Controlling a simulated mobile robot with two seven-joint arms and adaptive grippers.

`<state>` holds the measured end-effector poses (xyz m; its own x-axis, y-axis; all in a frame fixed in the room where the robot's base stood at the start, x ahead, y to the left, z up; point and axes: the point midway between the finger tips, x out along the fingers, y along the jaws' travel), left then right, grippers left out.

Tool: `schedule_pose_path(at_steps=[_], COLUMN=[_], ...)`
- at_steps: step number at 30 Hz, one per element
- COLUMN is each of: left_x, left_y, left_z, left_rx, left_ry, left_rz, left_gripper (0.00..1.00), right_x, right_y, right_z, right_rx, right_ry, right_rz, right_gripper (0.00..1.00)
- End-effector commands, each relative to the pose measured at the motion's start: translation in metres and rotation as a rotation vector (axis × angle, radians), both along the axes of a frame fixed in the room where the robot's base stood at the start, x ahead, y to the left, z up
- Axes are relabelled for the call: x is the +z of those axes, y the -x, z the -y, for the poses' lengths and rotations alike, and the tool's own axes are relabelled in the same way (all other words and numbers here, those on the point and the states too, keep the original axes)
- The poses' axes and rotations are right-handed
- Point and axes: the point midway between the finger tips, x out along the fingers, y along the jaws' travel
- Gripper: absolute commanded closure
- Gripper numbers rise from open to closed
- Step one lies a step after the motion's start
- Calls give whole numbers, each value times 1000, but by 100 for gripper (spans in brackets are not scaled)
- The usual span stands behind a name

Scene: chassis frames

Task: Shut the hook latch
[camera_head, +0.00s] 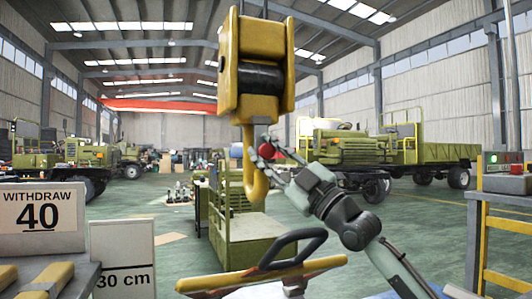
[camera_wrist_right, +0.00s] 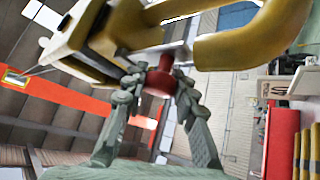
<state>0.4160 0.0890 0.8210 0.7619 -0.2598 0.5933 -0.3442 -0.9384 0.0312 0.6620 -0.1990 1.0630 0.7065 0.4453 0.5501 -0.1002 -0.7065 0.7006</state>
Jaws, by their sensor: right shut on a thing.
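The yellow hook block (camera_head: 254,70) hangs in the upper middle of the head view, with its yellow hook (camera_head: 256,182) below. A red knob (camera_head: 266,151) sits at the right side of the hook, just under the block. In the right wrist view the knob (camera_wrist_right: 161,78) is between the two fingers of my right gripper (camera_wrist_right: 160,85), which is shut on it. The hook (camera_wrist_right: 245,45) curves off to the upper right there. My right gripper (camera_head: 272,160) partly hides the knob in the head view. How far the latch spans the hook mouth is unclear. My left gripper is not in view.
A yellow beam with a black looped handle (camera_head: 290,248) lies below the hook. Signs reading WITHDRAW 40 (camera_head: 40,209) and 30 cm (camera_head: 122,272) stand at the left. A yellow-framed stand (camera_head: 477,235) is at the right. Green vehicles stand behind on open floor.

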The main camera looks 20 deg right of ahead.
Motion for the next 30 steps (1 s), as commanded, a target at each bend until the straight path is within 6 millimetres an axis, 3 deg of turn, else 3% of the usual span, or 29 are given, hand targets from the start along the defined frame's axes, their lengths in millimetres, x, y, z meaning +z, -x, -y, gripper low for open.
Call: schedule_pose_path(at_steps=[4, 5, 9, 21, 30], left_x=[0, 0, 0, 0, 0], left_y=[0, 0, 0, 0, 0], left_z=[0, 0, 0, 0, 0], left_rx=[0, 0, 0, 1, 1], left_ry=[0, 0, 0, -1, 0], left_rz=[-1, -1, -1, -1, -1], left_gripper=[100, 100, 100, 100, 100], right_x=[2, 2, 2, -4, -37], right_y=[0, 0, 0, 4, 44], right_z=[2, 2, 1, 4, 28], right_rx=[-4, -4, -3, -3, -3], right_ry=[-1, -1, -1, 1, 7], right_rz=[5, 4, 4, -1, -3], right_gripper=[100, 70, 52, 52, 52])
